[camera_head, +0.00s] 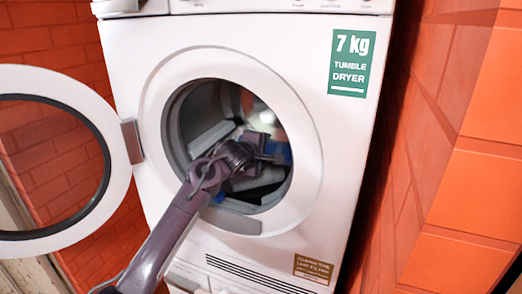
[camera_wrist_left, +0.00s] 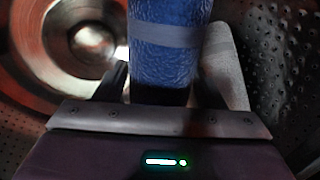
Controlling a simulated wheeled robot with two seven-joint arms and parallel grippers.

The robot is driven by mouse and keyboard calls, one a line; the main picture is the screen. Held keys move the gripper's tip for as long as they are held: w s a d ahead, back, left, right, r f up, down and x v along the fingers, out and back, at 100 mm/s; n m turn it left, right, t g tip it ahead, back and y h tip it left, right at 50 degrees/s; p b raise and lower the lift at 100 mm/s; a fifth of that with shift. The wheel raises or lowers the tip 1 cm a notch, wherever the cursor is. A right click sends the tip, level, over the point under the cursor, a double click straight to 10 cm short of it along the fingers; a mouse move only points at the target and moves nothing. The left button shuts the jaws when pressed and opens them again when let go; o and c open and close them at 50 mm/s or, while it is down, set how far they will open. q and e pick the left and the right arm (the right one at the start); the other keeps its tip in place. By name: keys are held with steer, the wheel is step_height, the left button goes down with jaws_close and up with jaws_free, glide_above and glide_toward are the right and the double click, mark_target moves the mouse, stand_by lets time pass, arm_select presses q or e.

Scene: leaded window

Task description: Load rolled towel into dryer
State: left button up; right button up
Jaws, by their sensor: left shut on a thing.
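The white tumble dryer (camera_head: 238,45) stands ahead with its round door (camera_head: 125,185) swung open to the left. My left arm reaches through the opening, and my left gripper (camera_head: 265,158) is inside the drum. In the left wrist view my left gripper (camera_wrist_left: 160,90) is shut on a blue rolled towel (camera_wrist_left: 165,55) with a paler band around it. In the head view only bits of the blue towel (camera_head: 283,153) show past the gripper. The perforated drum wall (camera_wrist_left: 285,60) is close on the right in the wrist view. My right gripper is not in view.
A light grey piece (camera_wrist_left: 226,65) lies beside the towel in the drum, probably a drum paddle. The round opening's rim (camera_head: 307,160) surrounds my forearm. An orange brick wall (camera_head: 470,150) stands close on the right.

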arm_select(q)
steer(key=o, duration=1.1)
steer(key=shift+s+a, duration=0.1)
steer(key=shift+s, duration=0.3)
steer(key=b+v, duration=0.2)
steer(key=v, duration=0.5)
